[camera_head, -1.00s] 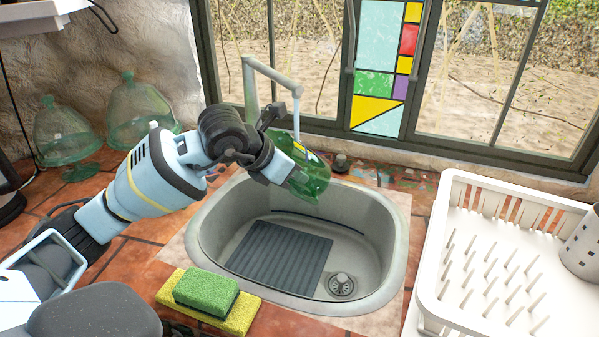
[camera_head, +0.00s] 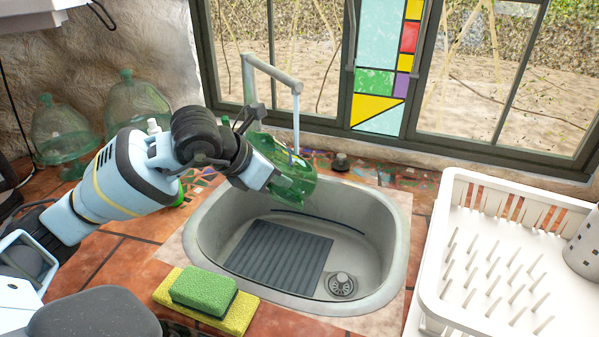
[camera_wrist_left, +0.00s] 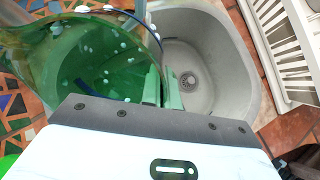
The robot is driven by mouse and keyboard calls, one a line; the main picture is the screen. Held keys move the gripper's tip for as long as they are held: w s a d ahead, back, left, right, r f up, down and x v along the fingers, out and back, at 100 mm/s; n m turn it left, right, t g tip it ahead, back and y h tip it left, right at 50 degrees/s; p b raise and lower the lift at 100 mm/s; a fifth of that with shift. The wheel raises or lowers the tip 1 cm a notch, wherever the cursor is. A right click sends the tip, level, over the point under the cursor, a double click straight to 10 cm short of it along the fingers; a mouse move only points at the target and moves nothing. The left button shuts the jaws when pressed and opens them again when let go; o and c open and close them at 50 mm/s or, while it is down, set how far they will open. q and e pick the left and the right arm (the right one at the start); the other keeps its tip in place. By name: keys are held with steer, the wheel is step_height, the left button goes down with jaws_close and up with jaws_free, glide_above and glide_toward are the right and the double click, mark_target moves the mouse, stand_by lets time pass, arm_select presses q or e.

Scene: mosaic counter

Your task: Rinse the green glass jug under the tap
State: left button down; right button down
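The green glass jug (camera_head: 297,188) is held tilted over the back of the sink (camera_head: 386,268), below the grey tap (camera_head: 270,70). A thin stream of water runs from the spout down to the jug. My left gripper (camera_head: 268,180) is shut on the jug; its arm hides part of the jug's left side. In the left wrist view the jug (camera_wrist_left: 95,65) fills the upper left, with white droplets around it. The gripper's fingers (camera_wrist_left: 162,88) show there at the jug's wall. My right gripper is not in view.
A green sponge (camera_head: 203,288) lies on a yellow one (camera_head: 240,316) at the sink's front left. A white dish rack (camera_head: 445,290) stands to the right. Green glass domed stands (camera_head: 62,130) are at the back left. A ribbed mat (camera_head: 280,250) lies in the sink.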

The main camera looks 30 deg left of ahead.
arm_select(q)
steer(key=s+a+b, duration=0.2)
steer(key=s+b, duration=0.3)
steer(key=s, duration=0.1)
steer(key=shift+b, duration=0.35)
steer(key=shift+s+a, duration=0.1)
stand_by(0.4)
steer(key=shift+s+f+b+v, duration=0.1)
steer(key=shift+b+v, duration=0.9)
steer(key=shift+v, duration=0.25)
steer(key=shift+s+f+b+v, duration=0.15)
steer(key=shift+b+v, duration=0.8)
steer(key=shift+v, duration=0.3)
steer(key=shift+w, duration=0.1)
